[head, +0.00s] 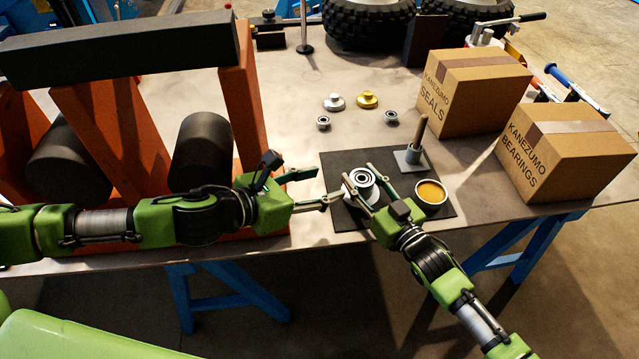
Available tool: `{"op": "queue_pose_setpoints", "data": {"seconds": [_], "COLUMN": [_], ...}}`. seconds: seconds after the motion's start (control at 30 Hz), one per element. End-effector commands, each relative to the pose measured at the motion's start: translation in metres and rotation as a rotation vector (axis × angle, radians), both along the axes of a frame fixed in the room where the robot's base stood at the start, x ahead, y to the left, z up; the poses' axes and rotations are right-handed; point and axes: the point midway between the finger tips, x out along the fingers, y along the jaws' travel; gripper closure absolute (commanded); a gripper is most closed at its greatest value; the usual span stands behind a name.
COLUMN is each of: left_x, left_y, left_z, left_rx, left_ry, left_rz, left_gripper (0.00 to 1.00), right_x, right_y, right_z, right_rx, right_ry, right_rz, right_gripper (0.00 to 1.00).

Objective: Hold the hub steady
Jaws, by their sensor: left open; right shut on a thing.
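The hub (362,177), a pale metal round part with a dark-ringed bearing showing at its top, stands on the black mat (340,161). My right gripper (358,184) reaches in from the lower right and is shut on the hub, its fingers along either side. My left gripper (328,185) comes in from the left and is open. Its fingertips point at the hub's left side, and the lower one ends close to it. I cannot tell whether it touches. The fingers hide part of the hub's lower side.
On the mat are a tin of amber grease (431,193) and a wooden-handled tool in a grey holder (413,156). Behind lie silver (334,101) and gold (368,98) parts and small bearings (323,122). Cartons (568,150) stand right; an orange frame (240,110) stands left.

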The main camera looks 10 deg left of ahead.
Motion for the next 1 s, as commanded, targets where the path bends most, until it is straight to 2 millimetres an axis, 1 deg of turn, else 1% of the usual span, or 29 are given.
{"op": "queue_pose_setpoints", "data": {"seconds": [0.2, 0.23, 0.27, 0.3, 0.6, 0.7, 0.77, 0.87, 1.0], "left_x": [0.0, 0.0, 0.0, 0.0, 0.0, 0.0, 0.0, 0.0, 0.0], "left_y": [0.0, 0.0, 0.0, 0.0, 0.0, 0.0, 0.0, 0.0, 0.0], "left_z": [0.0, 0.0, 0.0, 0.0, 0.0, 0.0, 0.0, 0.0, 0.0], "left_rx": [0.0, 0.0, 0.0, 0.0, 0.0, 0.0, 0.0, 0.0, 0.0], "left_ry": [0.0, 0.0, 0.0, 0.0, 0.0, 0.0, 0.0, 0.0, 0.0], "left_rz": [0.0, 0.0, 0.0, 0.0, 0.0, 0.0, 0.0, 0.0, 0.0], "left_gripper": [0.52, 0.52, 0.52, 0.52, 0.52, 0.52, 0.52, 0.52, 0.52], "right_x": [0.0, 0.0, 0.0, 0.0, 0.0, -0.004, -0.01, -0.024, -0.049], "right_y": [0.0, 0.0, 0.0, 0.0, 0.0, -0.004, -0.008, -0.019, -0.038], "right_z": [-0.001, -0.001, -0.001, -0.001, 0.0, -0.001, -0.001, -0.002, -0.002], "right_rx": [-0.001, -0.001, -0.001, -0.001, -0.001, -0.001, -0.002, -0.002, -0.003], "right_ry": [0.001, 0.001, 0.001, 0.001, 0.001, 0.002, 0.001, 0.003, 0.004], "right_rz": [0.0, 0.0, 0.0, 0.0, 0.0, -0.001, 0.0, 0.0, 0.0], "right_gripper": [1.0, 0.54, 0.46, 0.42, 0.42, 0.42, 0.42, 0.42, 0.42]}}
